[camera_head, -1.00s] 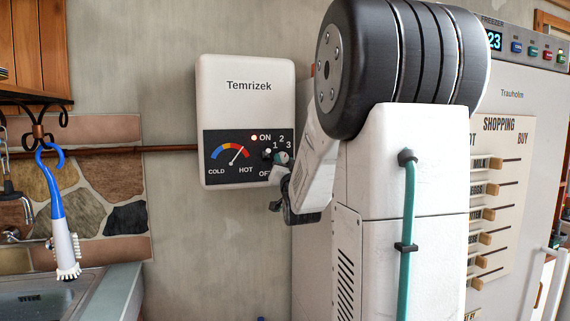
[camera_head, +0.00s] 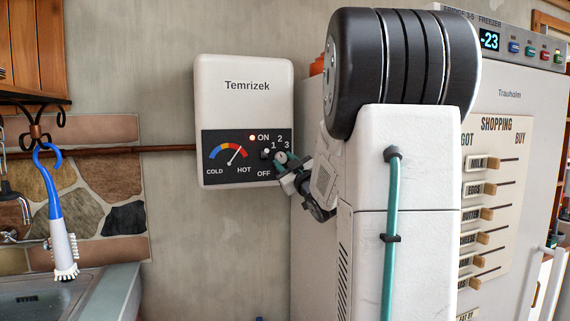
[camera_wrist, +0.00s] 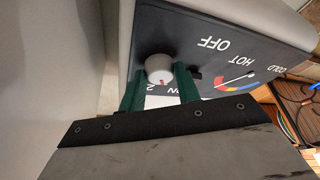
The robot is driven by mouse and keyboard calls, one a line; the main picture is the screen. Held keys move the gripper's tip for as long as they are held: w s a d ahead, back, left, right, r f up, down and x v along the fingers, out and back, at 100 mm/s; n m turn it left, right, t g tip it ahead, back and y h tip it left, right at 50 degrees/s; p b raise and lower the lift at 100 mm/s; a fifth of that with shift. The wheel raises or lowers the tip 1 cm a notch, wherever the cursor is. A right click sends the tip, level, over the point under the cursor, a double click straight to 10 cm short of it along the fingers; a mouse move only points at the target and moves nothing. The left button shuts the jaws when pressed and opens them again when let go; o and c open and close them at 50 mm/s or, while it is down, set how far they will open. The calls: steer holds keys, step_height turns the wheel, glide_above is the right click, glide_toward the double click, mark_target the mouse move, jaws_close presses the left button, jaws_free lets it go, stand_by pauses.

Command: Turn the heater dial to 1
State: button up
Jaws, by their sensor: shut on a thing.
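The white heater (camera_head: 245,85) labelled Temrizek hangs on the wall, with a dark panel at its lower part. Its small round dial (camera_head: 281,157) sits at the panel's right, near the numbers 1, 2 and 3. In the wrist view the white dial (camera_wrist: 158,68) carries a red mark that points down, close to the 2. My gripper (camera_head: 287,166) reaches it from the lower right. In the wrist view the green fingers of my gripper (camera_wrist: 160,86) are shut on the dial, one on each side. The 1 and 3 cannot be read there.
A small black switch (camera_head: 266,154) sits just left of the dial, with a lamp (camera_head: 252,138) by ON. A refrigerator (camera_head: 520,130) with a shopping board (camera_head: 495,200) stands right. A blue and white brush (camera_head: 60,225) hangs over the sink at left.

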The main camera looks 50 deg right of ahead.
steer(key=shift+d+n+y, duration=0.1)
steer(key=shift+n+y, duration=1)
steer(key=shift+n, duration=0.9)
steer(key=o, duration=0.7)
steer(key=shift+c, duration=0.2)
steer(key=shift+r, duration=0.15)
steer(key=shift+r, duration=0.3)
step_height(320, 180, up, 3)
steer(key=shift+f+n, duration=0.1)
steer(key=shift+n, duration=0.2)
steer(key=s+a+r, duration=0.1)
steer(key=s+a, duration=0.7)
steer(key=s, duration=0.5)
steer(key=shift+s+a+r, duration=0.2)
steer(key=shift+s+a, duration=0.1)
steer(key=shift+s, duration=0.05)
